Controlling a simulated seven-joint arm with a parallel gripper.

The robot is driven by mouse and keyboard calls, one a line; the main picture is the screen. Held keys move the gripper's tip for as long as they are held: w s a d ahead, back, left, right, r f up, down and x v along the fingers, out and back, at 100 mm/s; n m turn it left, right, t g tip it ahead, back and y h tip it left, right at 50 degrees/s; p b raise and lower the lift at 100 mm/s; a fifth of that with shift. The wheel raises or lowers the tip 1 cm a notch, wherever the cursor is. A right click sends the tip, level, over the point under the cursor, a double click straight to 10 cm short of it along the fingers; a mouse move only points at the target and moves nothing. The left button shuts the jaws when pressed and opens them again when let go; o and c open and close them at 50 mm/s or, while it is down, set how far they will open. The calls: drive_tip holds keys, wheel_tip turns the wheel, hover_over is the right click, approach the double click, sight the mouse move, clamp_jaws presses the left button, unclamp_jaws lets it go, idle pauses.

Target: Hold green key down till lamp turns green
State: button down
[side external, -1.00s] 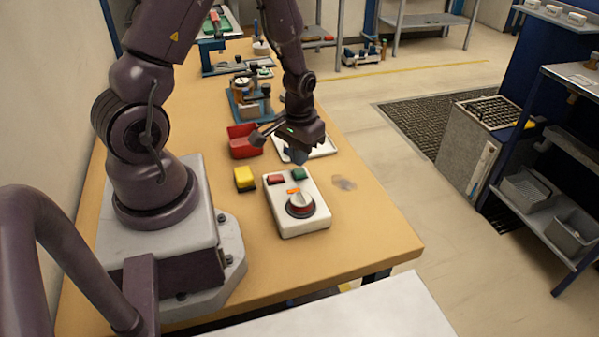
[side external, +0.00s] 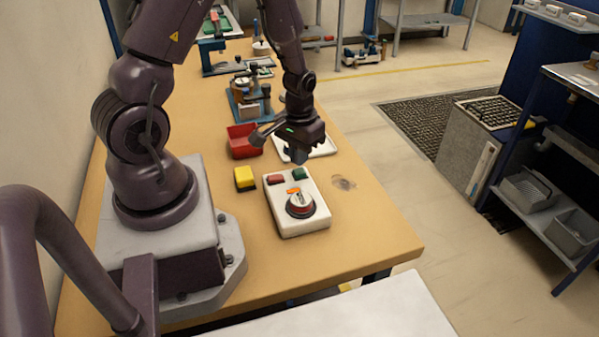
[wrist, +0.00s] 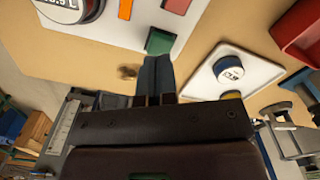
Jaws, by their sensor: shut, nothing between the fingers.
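The white meter box (side external: 318,222) lies on the bench, with a red key (side external: 275,179), a green key (side external: 299,173), an orange lamp strip (side external: 293,190) and a round dial (side external: 300,205). The wrist view shows the green key (wrist: 160,41), the orange lamp (wrist: 126,9) and part of the dial (wrist: 63,8) at the top edge. My gripper (side external: 297,162) is shut and empty, pointing down just behind the green key. In the wrist view its fingertips (wrist: 157,58) overlap the key's near edge; I cannot tell whether they touch it. The key does not look clearly pressed.
A yellow block (side external: 244,178) sits left of the box, and a red bin (side external: 243,143) stands behind it. A white plate (side external: 322,149) with a round gauge (wrist: 229,68) lies behind my gripper. The bench (side external: 375,225) is clear to the right of the box.

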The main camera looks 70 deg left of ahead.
drive_tip(key=shift+f, duration=0.15)
idle(0.5)
drive_tip(key=shift+f, duration=1.25)
idle(2.2)
drive_tip(key=shift+r, duration=3.05)
